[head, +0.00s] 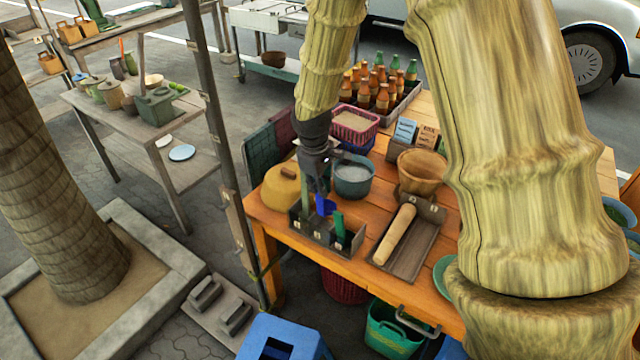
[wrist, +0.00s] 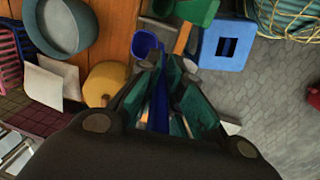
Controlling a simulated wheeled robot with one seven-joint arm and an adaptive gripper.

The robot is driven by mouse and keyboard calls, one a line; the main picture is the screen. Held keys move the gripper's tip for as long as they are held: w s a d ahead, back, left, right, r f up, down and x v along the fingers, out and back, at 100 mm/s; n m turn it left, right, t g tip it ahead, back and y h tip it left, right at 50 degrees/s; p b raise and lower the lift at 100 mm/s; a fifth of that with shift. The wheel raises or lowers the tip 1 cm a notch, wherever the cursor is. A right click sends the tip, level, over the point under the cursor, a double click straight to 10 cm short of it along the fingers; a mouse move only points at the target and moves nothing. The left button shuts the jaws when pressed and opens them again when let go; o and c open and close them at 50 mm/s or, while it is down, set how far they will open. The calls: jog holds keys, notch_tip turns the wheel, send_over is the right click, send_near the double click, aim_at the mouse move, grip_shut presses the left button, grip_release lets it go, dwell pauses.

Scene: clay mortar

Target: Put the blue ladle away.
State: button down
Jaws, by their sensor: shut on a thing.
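My gripper (head: 318,186) is shut on the blue ladle (head: 326,206) near the table's left front corner. In the wrist view the ladle's blue handle (wrist: 160,108) runs between the fingers (wrist: 162,72), and its blue scoop (wrist: 146,44) shows beyond them. A dark rack with labelled compartments (head: 324,242) stands at the table edge, right below the ladle. A green utensil (head: 340,226) is in its right part, and a greenish one (head: 305,200) shows at its left. The ladle overlaps the rack's middle in the head view; I cannot tell whether its end is inside a compartment.
A yellow domed lid (head: 280,186) is left of the rack and a blue-grey bowl (head: 352,176) behind it. A tray (head: 412,258) with a rolling pin (head: 395,234) is to the right. A mortar (head: 421,172) stands behind that. A blue stool (head: 284,338) is on the floor in front.

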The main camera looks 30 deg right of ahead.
aim_at(320, 207)
jog(key=shift+f+b, duration=1.75)
jog(key=shift+f, duration=2.55)
jog(key=c, duration=1.5)
grip_release()
jog(key=shift+r, duration=0.1)
notch_tip(320, 207, up, 12)
jog(key=a, duration=0.1)
jog(key=shift+s+a, duration=0.25)
jog(key=shift+s, duration=0.15)
jog(key=shift+f, duration=0.2)
